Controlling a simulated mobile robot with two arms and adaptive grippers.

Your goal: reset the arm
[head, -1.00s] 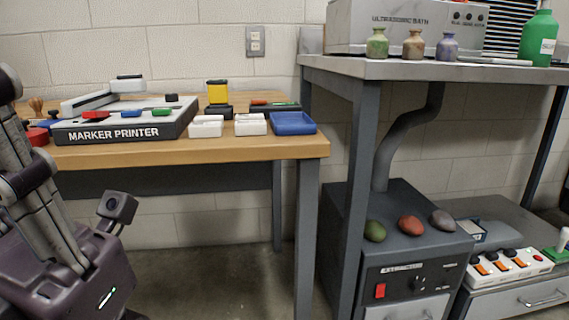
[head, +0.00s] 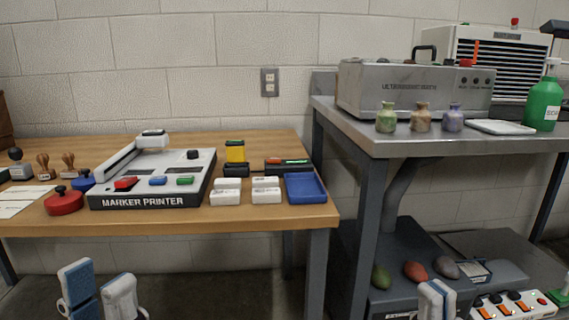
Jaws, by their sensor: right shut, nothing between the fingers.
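My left gripper (head: 99,284) shows at the bottom left of the head view, in front of the wooden table. Its two pale, blue-padded fingers stand apart with nothing visible between them. My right gripper (head: 436,299) shows at the bottom right, in front of the lower shelf. Its fingers are together and empty. The lower parts of both grippers and both arms are cut off by the frame edge.
The wooden table (head: 262,216) carries a marker printer (head: 150,201), stamps, white boxes and a blue tray (head: 304,188). The metal bench (head: 391,145) holds an ultrasonic bath (head: 415,91), three small vases and a green bottle (head: 542,105). Three stones and a power strip (head: 514,306) sit below.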

